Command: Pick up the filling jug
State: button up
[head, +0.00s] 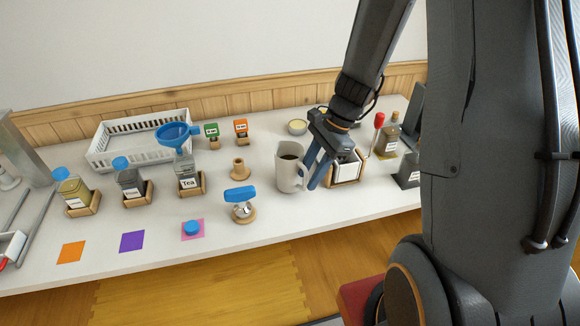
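The filling jug (287,177) is a white, upright jug with dark contents, standing on the white table near the middle of the head view. My gripper (312,172) comes down from the upper right with its blue fingers at the jug's right side, where the handle is. The fingers partly cover the handle. A gap shows between the two fingers, but I cannot tell whether they touch or grip the handle.
A wooden box (345,170) stands close to the right of my gripper. A blue-handled tool (240,196) on a round wooden base stands left of the jug. A tea jar (189,178) with a blue funnel (176,135) above it is farther left. The table front is fairly clear.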

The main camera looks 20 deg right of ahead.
jog(key=shift+f, duration=0.25)
grip_shut()
dwell(1.3)
